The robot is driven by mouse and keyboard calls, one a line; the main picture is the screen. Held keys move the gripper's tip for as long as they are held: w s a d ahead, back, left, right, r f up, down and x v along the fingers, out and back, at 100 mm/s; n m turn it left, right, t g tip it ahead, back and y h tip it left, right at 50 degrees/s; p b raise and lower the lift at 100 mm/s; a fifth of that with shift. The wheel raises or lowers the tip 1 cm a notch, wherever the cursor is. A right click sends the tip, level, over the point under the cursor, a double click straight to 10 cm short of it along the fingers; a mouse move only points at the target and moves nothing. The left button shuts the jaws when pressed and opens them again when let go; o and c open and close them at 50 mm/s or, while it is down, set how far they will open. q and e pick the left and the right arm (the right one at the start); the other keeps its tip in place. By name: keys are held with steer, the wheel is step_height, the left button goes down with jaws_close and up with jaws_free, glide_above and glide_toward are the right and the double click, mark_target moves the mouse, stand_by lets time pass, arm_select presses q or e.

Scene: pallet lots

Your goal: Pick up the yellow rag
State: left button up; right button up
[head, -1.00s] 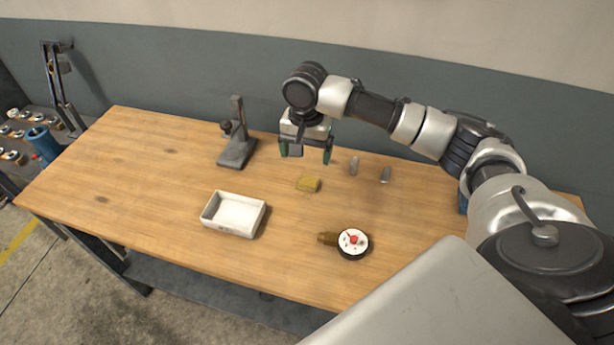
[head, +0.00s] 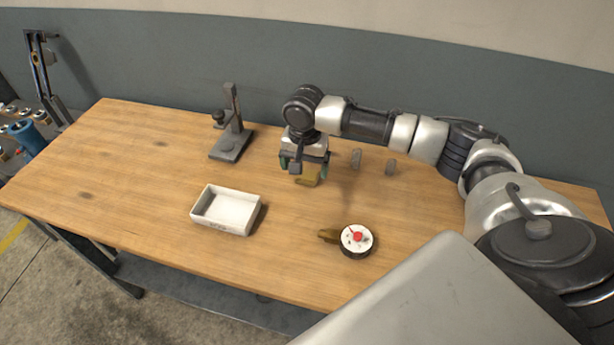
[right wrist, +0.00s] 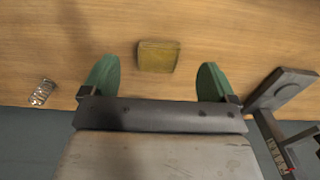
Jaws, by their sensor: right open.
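The yellow rag (head: 309,181) is a small folded block on the wooden table, partly hidden behind my right gripper in the head view. It shows whole in the right wrist view (right wrist: 158,56), just beyond the fingertips and between their lines. My right gripper (head: 304,172) points down over the rag, low above the table. In the right wrist view its two green fingers (right wrist: 158,80) are spread apart with nothing between them. It is open and does not hold the rag. My left gripper is not in view.
A white tray (head: 205,222) stands to the front left. A dial gauge (head: 356,239) lies at the front. A dark gauge stand (head: 230,146) is at the back left. Bare wood lies at the left.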

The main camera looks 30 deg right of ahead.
mark_target(306, 178)
steer(key=f, duration=0.4)
steer(key=shift+w+d+f, duration=0.15)
steer(key=shift+d+f, duration=0.1)
steer(key=c, duration=1)
